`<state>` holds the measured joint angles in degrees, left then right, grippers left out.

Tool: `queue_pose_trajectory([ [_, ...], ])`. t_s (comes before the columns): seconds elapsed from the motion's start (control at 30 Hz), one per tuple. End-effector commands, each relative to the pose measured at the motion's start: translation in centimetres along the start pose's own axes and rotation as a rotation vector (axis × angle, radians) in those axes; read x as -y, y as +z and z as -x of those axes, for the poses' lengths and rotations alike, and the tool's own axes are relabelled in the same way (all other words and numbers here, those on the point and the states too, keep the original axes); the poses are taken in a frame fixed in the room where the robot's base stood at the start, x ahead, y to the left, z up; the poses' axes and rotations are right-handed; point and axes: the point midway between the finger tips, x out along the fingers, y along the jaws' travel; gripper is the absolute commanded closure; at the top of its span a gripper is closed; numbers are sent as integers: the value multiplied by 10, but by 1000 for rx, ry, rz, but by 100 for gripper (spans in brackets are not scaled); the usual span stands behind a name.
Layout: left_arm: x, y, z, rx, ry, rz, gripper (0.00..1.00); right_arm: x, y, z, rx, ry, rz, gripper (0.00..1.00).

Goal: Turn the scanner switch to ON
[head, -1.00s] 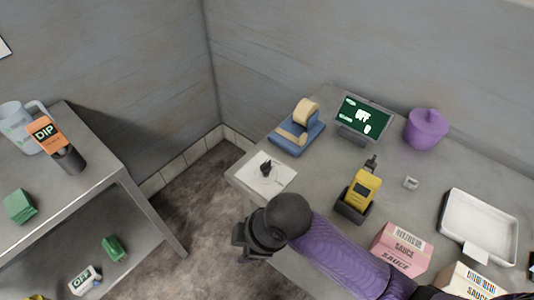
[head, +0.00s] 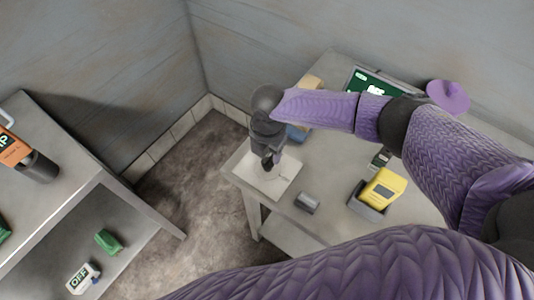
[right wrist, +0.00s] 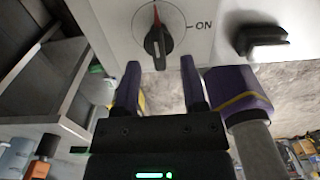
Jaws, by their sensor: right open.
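The white switch plate (head: 262,183) lies on the near left corner of the right-hand table. The right wrist view shows its black rotary knob (right wrist: 158,42), with a red line pointing up and the ON mark (right wrist: 202,25) to its right. My right gripper (head: 270,162) is over the plate and hides the knob in the head view. In the right wrist view my right gripper (right wrist: 159,82) is open, its fingertips just short of the knob, one on each side, with nothing between them. The yellow scanner (head: 384,187) stands in a dark cradle. My left gripper is not in view.
A green screen (head: 372,84) is partly covered by my arm. A purple pot (head: 448,97) stands beyond it, and a grey cylinder (head: 307,203) lies near the front edge. A second black fitting (right wrist: 262,40) shows beside the knob. Another table (head: 55,150) stands left.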

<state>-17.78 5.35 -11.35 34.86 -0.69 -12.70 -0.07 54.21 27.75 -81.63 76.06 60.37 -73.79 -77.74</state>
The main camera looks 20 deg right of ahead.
Motion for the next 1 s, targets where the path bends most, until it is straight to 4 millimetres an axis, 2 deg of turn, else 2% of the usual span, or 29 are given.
queue_pose_trajectory([
  [0.03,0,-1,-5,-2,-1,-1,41,0,0,-11,-1,-1,0,46],
  [0.13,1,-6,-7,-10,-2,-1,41,0,0,-20,-1,0,-1,46],
  [0.4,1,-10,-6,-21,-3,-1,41,0,0,-22,0,1,-1,46],
  [0.47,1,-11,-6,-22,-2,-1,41,0,0,-22,0,1,-1,56],
  [0.67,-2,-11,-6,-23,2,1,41,0,0,-21,0,1,-1,99],
  [1.0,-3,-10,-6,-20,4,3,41,0,0,-21,0,0,-7,100],
])
